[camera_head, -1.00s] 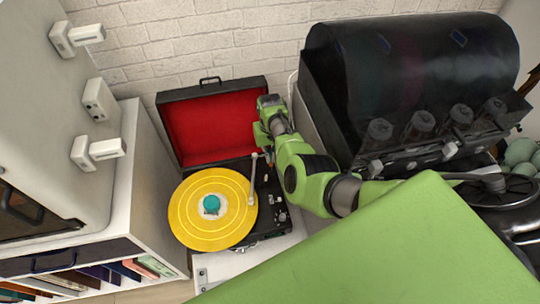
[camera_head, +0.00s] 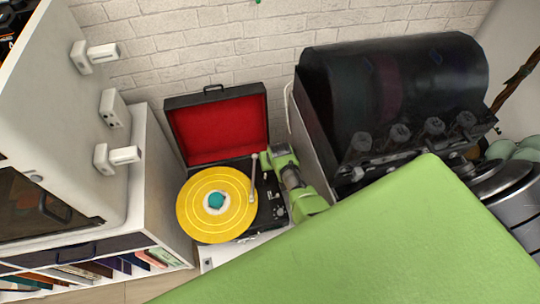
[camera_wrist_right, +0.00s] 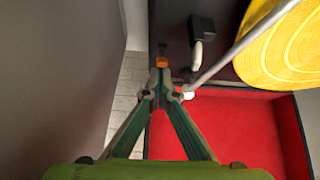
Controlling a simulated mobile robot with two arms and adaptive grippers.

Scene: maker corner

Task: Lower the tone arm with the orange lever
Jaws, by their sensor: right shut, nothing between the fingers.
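The record player's yellow record (camera_head: 190,222), with a teal centre, lies on the black deck at the foot of the raised red-lined lid (camera_head: 215,130). The pale tone arm (camera_head: 253,182) stands along the record's right edge; whether its tip touches the record I cannot tell. In the right wrist view the tone arm (camera_wrist_right: 245,42) slants to the upper right. The small orange lever (camera_wrist_right: 162,62) shows just beyond the tips of my right gripper (camera_wrist_right: 161,92), which is shut and empty. Contact with the lever is unclear. My left gripper is out of view.
A large dark machine with a rounded cover (camera_head: 400,85) stands close on the right of the player. A white cabinet (camera_head: 150,190) stands on the left. The brick wall (camera_head: 215,50) is behind. The open lid rises close to my right gripper.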

